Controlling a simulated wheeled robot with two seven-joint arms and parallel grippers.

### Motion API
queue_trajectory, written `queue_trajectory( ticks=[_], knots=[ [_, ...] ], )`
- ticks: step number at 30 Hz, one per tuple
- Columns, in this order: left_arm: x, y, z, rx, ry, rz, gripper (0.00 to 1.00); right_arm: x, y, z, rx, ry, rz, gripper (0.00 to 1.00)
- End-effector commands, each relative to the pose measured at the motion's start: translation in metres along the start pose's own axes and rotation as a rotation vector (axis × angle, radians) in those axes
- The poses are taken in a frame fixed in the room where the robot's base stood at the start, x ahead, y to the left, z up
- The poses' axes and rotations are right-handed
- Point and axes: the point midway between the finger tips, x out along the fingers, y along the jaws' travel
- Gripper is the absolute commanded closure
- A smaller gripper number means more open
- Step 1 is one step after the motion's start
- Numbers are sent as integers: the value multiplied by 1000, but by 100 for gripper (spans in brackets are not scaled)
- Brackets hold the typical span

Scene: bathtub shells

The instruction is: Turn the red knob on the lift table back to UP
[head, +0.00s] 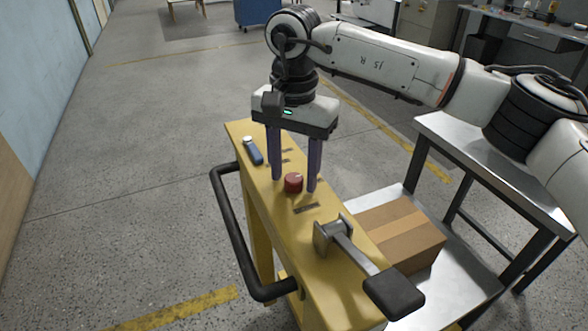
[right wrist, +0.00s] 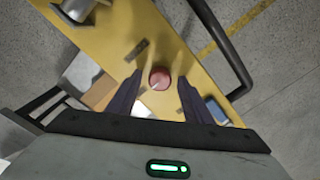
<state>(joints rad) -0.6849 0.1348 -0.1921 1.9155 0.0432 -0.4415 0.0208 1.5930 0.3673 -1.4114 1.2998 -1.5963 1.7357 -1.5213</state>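The red knob (head: 293,182) sits on the top face of the yellow lift table console (head: 330,208). It is a short round knob; in the right wrist view the knob (right wrist: 159,78) shows a small light mark near its edge. Labels on the console are too small to read. My right gripper (head: 294,186) is open and points down, with one finger on each side of the knob. In the right wrist view the open fingers (right wrist: 160,88) flank the knob with gaps visible. I cannot tell exactly how low the fingertips are. My left gripper is not in view.
A grey lever with a black pedal-like end (head: 394,292) stands on the console's near end. A blue-and-white item (head: 252,151) lies at its far end. A black handle bar (head: 232,240) runs along the left. A cardboard box (head: 400,232) sits on metal at right.

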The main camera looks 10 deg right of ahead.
Motion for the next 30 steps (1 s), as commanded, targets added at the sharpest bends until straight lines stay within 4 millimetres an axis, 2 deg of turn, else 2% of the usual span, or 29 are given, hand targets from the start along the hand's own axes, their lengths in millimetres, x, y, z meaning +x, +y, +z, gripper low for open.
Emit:
queue_trajectory(
  ticks=[7,11,21,25,30],
  knots=[
    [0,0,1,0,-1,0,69,-6,0,0,1,1,0,54],
    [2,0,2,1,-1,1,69,-26,-1,0,0,2,-2,54],
    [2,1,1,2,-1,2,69,-89,-1,0,1,1,-2,54],
    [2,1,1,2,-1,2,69,-100,0,0,1,1,0,54],
    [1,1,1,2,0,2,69,-103,0,0,0,0,0,54]
  ],
)
